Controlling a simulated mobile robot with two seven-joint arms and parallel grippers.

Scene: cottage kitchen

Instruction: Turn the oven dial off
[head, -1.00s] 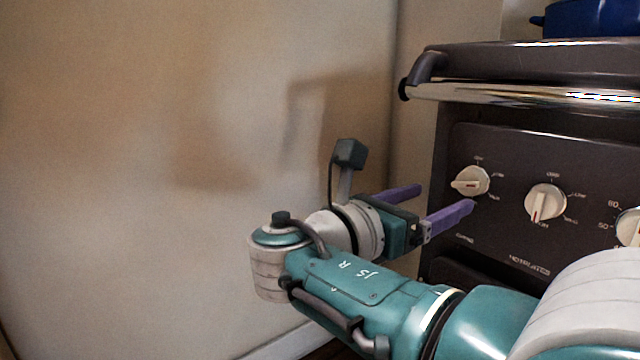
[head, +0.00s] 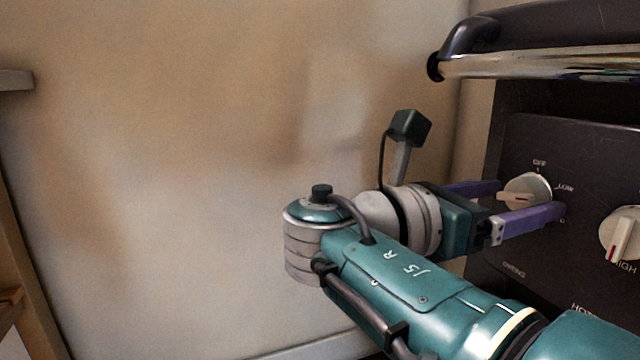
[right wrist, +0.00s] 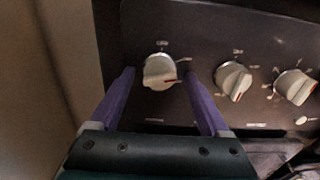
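The oven's dark control panel (head: 585,150) is at the right of the head view. Its leftmost dial (head: 528,190) is cream with a red mark, and its pointer is turned to the left, away from the OFF label above it. My right gripper (head: 530,200) is open, its purple fingers on either side of this dial. In the right wrist view the same dial (right wrist: 159,72) sits between and a little beyond the fingertips; contact cannot be seen. A second dial (head: 622,234) is to its right, its red mark pointing down toward HIGH. My left gripper is not in view.
A chrome rail (head: 540,64) runs along the oven above the panel. A third dial (right wrist: 295,86) is farther right in the right wrist view. A plain beige wall (head: 200,180) is close on the left, and wooden furniture stands at the left edge.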

